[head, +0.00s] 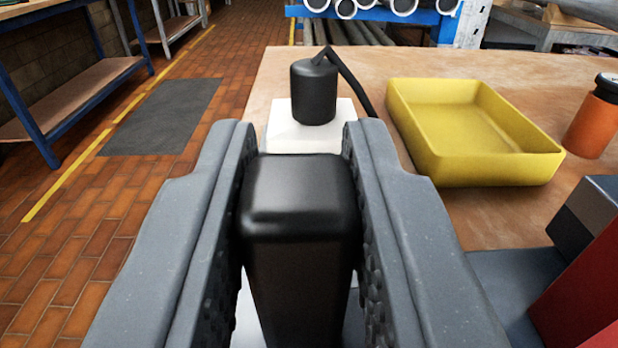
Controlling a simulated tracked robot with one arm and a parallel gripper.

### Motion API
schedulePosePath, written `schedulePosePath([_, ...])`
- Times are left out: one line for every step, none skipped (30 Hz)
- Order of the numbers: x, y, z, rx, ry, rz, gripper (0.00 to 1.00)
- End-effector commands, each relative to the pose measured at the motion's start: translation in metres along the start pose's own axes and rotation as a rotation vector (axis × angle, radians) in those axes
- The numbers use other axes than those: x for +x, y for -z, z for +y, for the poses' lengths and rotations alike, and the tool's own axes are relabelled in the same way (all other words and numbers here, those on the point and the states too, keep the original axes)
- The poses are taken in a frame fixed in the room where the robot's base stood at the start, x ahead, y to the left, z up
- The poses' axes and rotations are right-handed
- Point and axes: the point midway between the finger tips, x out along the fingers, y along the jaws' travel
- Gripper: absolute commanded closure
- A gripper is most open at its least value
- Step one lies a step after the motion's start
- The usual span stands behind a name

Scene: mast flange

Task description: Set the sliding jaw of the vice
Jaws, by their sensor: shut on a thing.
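My gripper (299,165) fills the lower middle of the head view, its two grey, textured fingers pressed against the sides of a black block (300,240). The block has rounded edges and stands upright between the fingers; its lower end runs out of the picture. At the right edge is a red body (590,295) with a dark grey metal block (592,222) beside it, which may be part of the vice. Both are cut off by the frame, so I cannot tell which part is the sliding jaw, or whether the black block belongs to the vice.
A black cylinder (314,92) with a cable stands on a white block (290,138) beyond the fingertips. A yellow tray (470,172) and an orange container (592,125) sit on the wooden bench (262,85). Brick floor with a dark mat (165,115) lies left.

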Motion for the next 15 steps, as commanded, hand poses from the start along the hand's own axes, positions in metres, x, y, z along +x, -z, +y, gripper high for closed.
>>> schedulePosePath([0.0002, 0.0002, -0.0053, -0.002, 0.008, 0.001, 1.00])
schedulePosePath([0.0002, 0.0002, -0.0055, -0.002, 0.009, 0.001, 0.70])
schedulePosePath([0.0003, 0.0003, -0.0054, -0.002, 0.009, 0.001, 0.59])
schedulePosePath([0.0003, 0.0001, -0.0051, -0.002, 0.008, 0.001, 0.56])
schedulePosePath([0.0003, 0.0001, -0.0048, -0.002, 0.008, 0.001, 0.56])
schedulePosePath([0.0002, 0.0000, -0.0044, -0.001, 0.007, 0.000, 0.56])
schedulePosePath([0.0002, 0.0000, -0.0041, -0.001, 0.007, 0.000, 0.56])
schedulePosePath([0.0002, 0.0000, -0.0040, -0.001, 0.007, 0.000, 0.56])
schedulePosePath([0.0002, 0.0000, -0.0037, -0.001, 0.006, 0.000, 0.56])
schedulePosePath([0.0002, 0.0000, -0.0036, -0.001, 0.006, 0.000, 0.56])
schedulePosePath([0.0001, 0.0000, -0.0034, -0.001, 0.006, 0.000, 0.56])
schedulePosePath([-0.0002, 0.0000, -0.0033, -0.001, 0.006, 0.000, 0.56])
schedulePosePath([-0.0006, -0.0001, -0.0032, -0.001, 0.005, 0.000, 0.56])
schedulePosePath([-0.0014, -0.0001, -0.0031, -0.001, 0.005, 0.000, 0.56])
schedulePosePath([-0.0030, -0.0002, -0.0030, -0.001, 0.005, -0.001, 0.56])
